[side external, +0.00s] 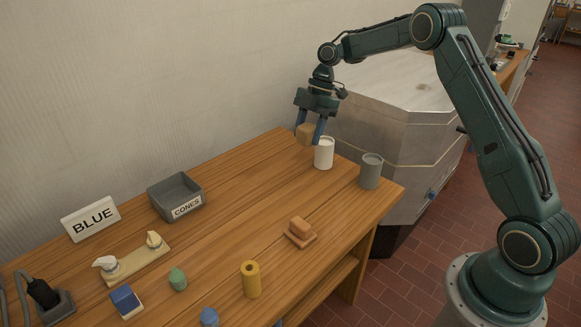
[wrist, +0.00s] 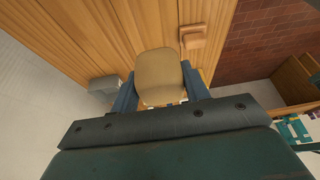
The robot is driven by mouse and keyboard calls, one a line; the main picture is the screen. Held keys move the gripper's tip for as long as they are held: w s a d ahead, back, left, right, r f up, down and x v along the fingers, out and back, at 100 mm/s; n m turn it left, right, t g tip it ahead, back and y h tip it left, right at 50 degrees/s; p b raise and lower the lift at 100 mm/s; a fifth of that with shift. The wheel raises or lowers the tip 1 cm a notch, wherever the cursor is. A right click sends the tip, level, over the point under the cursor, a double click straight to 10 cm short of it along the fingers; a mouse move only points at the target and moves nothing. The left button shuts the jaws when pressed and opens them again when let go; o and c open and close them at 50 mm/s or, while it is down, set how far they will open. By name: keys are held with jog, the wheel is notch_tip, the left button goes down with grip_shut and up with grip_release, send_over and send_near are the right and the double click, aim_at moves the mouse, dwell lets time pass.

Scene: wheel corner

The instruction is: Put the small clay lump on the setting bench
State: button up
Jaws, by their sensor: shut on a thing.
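My gripper (side external: 309,131) is shut on a tan, rounded clay lump (side external: 307,135). The lump also shows between the blue fingers in the wrist view (wrist: 161,72). The gripper points down and holds the lump near the far right end of the wooden bench (side external: 230,220), just left of a white cup. The lump appears to be in the air; its exact height is unclear. A second, orange-brown block (side external: 300,225) sits on a small base on the bench, and it shows in the wrist view (wrist: 193,40).
The white cup (side external: 324,154) and a grey cup (side external: 370,171) stand near the bench's right end. A grey CONES bin (side external: 175,196), a BLUE sign (side external: 91,218), a yellow cylinder (side external: 251,279) and small coloured pieces occupy the left and front. The middle bench surface is clear.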

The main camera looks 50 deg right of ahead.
aim_at(312, 195)
jog(key=d, duration=0.1)
jog(key=s+d, duration=0.1)
jog(key=d, duration=0.1)
jog(key=shift+d, duration=0.3)
jog(key=shift+f, duration=0.1)
notch_tip(312, 195, down, 20)
jog(key=shift+r, duration=0.15)
dwell(0.7)
jog(key=o, duration=1.1)
